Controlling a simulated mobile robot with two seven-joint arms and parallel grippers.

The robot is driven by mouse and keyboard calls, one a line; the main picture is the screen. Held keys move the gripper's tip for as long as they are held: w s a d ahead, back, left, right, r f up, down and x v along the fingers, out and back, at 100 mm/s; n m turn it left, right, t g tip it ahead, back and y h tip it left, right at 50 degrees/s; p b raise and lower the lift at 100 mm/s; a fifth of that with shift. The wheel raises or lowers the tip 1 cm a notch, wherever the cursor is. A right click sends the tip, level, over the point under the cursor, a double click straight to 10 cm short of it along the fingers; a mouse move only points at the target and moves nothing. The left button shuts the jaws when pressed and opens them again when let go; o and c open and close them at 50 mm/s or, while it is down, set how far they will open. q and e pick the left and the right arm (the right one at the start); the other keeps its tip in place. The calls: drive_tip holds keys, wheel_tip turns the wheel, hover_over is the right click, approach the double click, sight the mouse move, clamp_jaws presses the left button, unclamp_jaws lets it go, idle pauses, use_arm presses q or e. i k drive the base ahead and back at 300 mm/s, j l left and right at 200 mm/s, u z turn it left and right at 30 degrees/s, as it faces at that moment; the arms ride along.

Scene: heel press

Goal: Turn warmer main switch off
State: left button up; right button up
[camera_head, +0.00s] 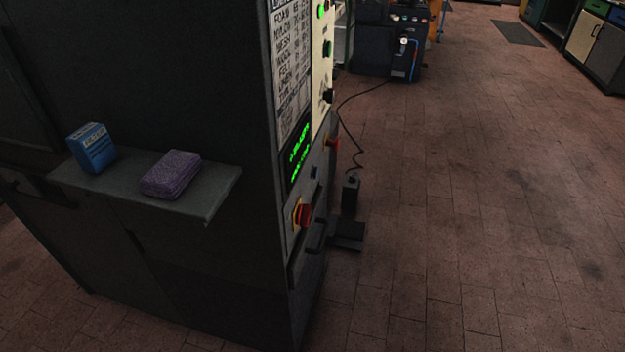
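A large dark machine cabinet (190,270) fills the left side of the view, seen from its corner. On its narrow right-hand face sits a red rotary switch on a yellow plate (302,214), low down below a lit green display (299,150). The red knob's exact setting is too small to tell. I cannot read any label that names it the warmer main switch. Neither of my grippers is in view.
A shelf (215,190) juts from the cabinet's side, holding a blue box (91,148) and a purple block (171,174). A pedal (347,235) with a cable lies on the floor by the face. The brick floor (470,200) to the right is clear.

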sight(303, 212)
drive_tip(key=i+l+u, duration=0.1)
drive_tip(key=u, duration=0.7)
drive_tip(key=l+u, duration=0.95)
drive_tip(key=l, duration=0.55)
drive_tip(key=l+u, duration=0.1)
drive_tip(key=l, duration=0.4)
drive_tip(key=k+l+u, duration=0.1)
drive_tip(key=l, duration=0.4)
drive_tip(key=k+l+u, duration=0.1)
drive_tip(key=l, duration=0.4)
drive_tip(key=k+l, duration=0.1)
drive_tip(key=l, duration=0.4)
drive_tip(key=k+l, duration=0.1)
drive_tip(key=l, duration=0.35)
drive_tip(key=k+l, duration=0.1)
drive_tip(key=l, duration=0.4)
